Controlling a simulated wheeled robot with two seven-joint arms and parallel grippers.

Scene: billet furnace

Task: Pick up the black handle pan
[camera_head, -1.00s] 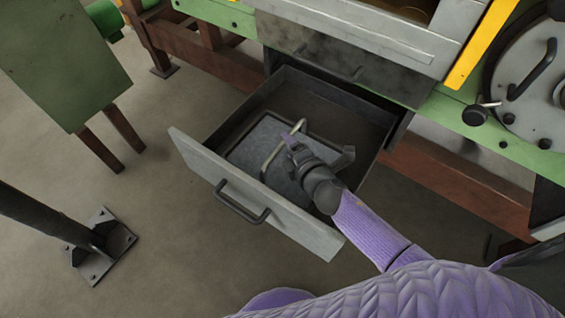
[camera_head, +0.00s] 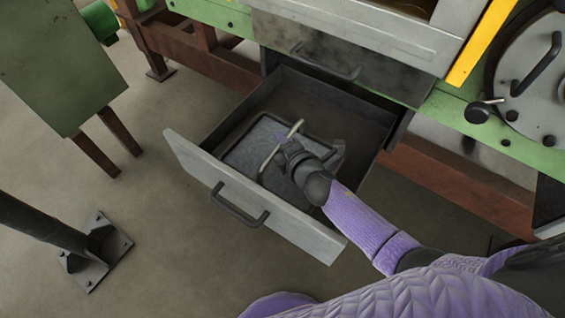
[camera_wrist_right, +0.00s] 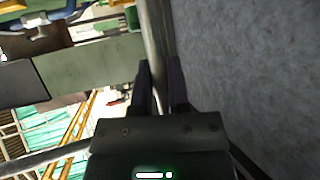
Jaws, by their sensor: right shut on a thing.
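The pan (camera_head: 245,151) is a shallow grey tray with a dark rim. It is inside the open drawer (camera_head: 208,176). Its bar handle (camera_head: 294,129) looks pale grey here, not black, and spans the pan. My right gripper (camera_head: 287,147) reaches into the drawer from the lower right and is shut on this handle. In the right wrist view the handle (camera_wrist_right: 152,45) runs between the two dark fingers (camera_wrist_right: 161,88), with the pan's grey surface (camera_wrist_right: 245,65) close on the right. My gripper hides part of the pan. My left gripper is not in view.
The drawer front has a dark pull handle (camera_head: 238,207). A closed grey drawer (camera_head: 340,60) sits above the open one. A green box on legs (camera_head: 60,65) and a post with a bolted foot (camera_head: 97,250) stand at left. Floor is clear between them and the drawer.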

